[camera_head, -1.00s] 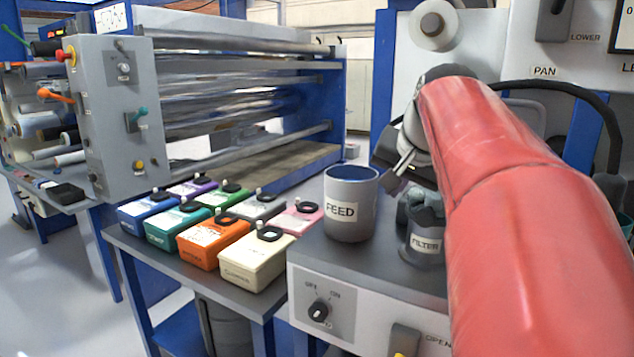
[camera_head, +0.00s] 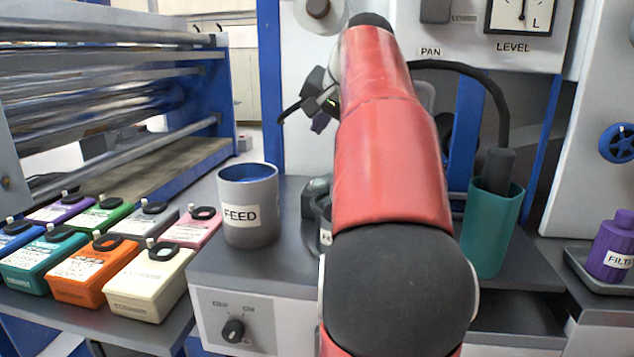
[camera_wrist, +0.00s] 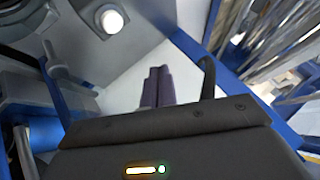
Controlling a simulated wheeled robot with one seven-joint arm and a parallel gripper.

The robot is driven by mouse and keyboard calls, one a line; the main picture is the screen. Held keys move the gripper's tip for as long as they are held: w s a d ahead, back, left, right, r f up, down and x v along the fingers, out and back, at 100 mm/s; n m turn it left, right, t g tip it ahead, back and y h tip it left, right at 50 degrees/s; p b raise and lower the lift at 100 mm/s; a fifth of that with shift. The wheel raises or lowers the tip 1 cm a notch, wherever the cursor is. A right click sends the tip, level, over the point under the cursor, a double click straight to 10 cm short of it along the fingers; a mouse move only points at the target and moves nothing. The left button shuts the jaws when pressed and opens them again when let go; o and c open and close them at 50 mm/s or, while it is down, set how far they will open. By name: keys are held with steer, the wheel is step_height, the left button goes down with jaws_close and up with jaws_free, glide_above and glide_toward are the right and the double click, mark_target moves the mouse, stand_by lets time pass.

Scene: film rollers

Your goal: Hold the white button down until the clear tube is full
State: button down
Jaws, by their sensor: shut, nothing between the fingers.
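A round white cap that looks like the white button (camera_wrist: 111,20) sits on a grey plate at the top of the wrist view. My gripper (camera_wrist: 158,72) points up the wrist view, its two purple fingers together and empty. The fingertips are below and right of the white cap in that view and apart from it. In the head view my gripper (camera_head: 319,124) shows small beside my red arm, behind the FEED cup. I cannot make out the clear tube in either view. My arm hides part of the machine front.
The grey FEED cup (camera_head: 249,208) stands on the bench left of my arm. A teal holder (camera_head: 492,228) with a black-corded tool stands right. A LEVEL gauge (camera_head: 522,13) is on the panel above. Several coloured boxes (camera_head: 150,284) lie left. A purple FILTER bottle (camera_head: 612,246) stands far right.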

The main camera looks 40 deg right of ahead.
steer(key=shift+f+b, duration=2.7)
steer(key=shift+f, duration=1.6)
steer(key=shift+f, duration=0.4)
steer(key=shift+f+b, duration=0.4)
steer(key=shift+b, duration=0.1)
